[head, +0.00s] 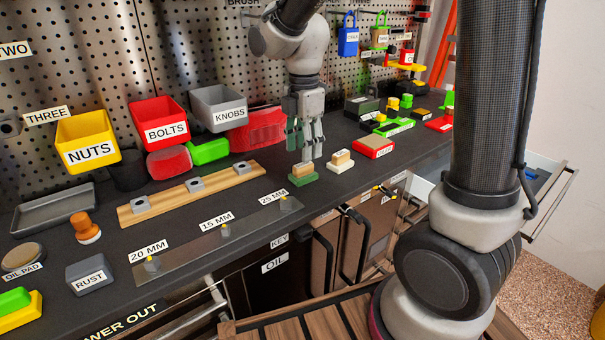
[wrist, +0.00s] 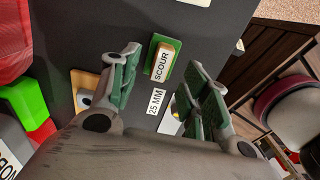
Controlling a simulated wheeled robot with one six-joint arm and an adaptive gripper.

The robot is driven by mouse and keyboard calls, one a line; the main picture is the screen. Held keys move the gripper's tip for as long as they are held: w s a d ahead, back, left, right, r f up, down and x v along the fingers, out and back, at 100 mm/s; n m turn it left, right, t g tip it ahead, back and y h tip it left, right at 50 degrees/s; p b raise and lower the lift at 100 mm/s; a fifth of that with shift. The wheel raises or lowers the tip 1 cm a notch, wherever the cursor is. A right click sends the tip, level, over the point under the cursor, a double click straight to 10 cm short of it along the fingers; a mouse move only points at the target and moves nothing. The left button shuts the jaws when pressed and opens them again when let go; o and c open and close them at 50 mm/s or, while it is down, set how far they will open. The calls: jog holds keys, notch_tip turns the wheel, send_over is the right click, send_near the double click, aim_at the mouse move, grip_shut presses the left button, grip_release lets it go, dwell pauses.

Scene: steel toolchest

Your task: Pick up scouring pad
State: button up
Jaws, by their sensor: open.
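The scouring pad (head: 303,177) is a green block with a tan top, lying on the dark worktop near the front edge. In the wrist view the scouring pad (wrist: 163,60) shows its SCOUR label and lies beyond the fingertips, between their lines. My gripper (head: 305,150) points down just above the pad in the head view. In the wrist view my gripper (wrist: 165,75) is open, its green-padded fingers apart with nothing between them. The fingers do not appear to touch the pad; the exact gap is hard to tell.
A similar block with a white base (head: 340,161) stands just right of the pad. A wooden strip with grey blocks (head: 190,190) and a metal strip with labelled pegs (head: 215,240) lie to the left. A red case (head: 257,130) stands behind. The worktop's front edge is close.

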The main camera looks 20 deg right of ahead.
aim_at(305, 164)
notch_tip(305, 164, down, 6)
jog(key=shift+s+d+r, duration=0.1)
jog(key=shift+r, duration=0.1)
grip_shut()
